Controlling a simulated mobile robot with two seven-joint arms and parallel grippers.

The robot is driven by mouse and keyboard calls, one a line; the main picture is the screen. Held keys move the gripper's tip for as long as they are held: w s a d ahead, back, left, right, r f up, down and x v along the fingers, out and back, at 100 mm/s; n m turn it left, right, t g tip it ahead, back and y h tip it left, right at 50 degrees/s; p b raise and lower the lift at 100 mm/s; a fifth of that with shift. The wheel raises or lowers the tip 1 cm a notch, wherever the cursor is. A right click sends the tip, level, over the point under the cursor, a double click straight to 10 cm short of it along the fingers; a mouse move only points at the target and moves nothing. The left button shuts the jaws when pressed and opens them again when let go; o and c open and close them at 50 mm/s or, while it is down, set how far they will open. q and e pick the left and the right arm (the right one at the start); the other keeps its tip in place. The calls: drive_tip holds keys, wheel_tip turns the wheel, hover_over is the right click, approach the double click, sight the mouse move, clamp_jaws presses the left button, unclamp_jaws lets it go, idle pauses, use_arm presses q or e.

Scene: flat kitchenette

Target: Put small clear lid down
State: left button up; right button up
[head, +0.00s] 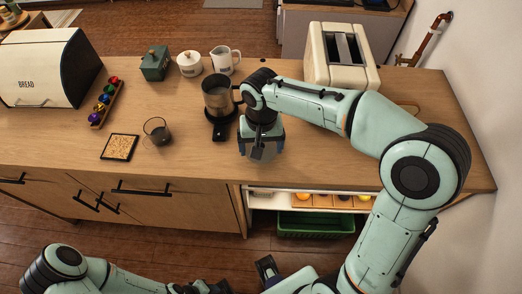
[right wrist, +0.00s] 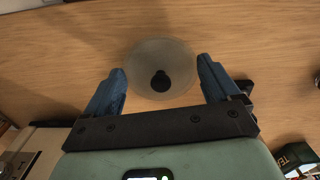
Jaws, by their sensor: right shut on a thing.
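The small clear lid (right wrist: 140,62) is a round translucent disc with a black knob in the right wrist view. It sits between the two blue fingers of my right gripper (right wrist: 160,72), which is shut on it. In the head view my right gripper (head: 262,152) points down over the counter's front part, right of the glass pot; the lid is hidden there. I cannot tell whether the lid touches the wood. My left arm (head: 68,262) is low at the bottom left, below the counter, and its gripper is not clear at the frame's edge.
A dark-handled pot (head: 217,95) stands just left of my right gripper. A glass cup (head: 157,130), coaster (head: 120,147), pod rack (head: 104,103), green box (head: 155,63), sugar pot (head: 190,63), jug (head: 224,59), bread bin (head: 45,65) and toaster (head: 338,58) share the counter (head: 190,152).

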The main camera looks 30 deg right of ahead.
drive_tip(key=shift+f, duration=1.3)
drive_tip(key=shift+f, duration=0.2)
drive_tip(key=o, duration=0.8)
drive_tip(key=shift+c, duration=0.2)
drive_tip(key=shift+r, duration=0.15)
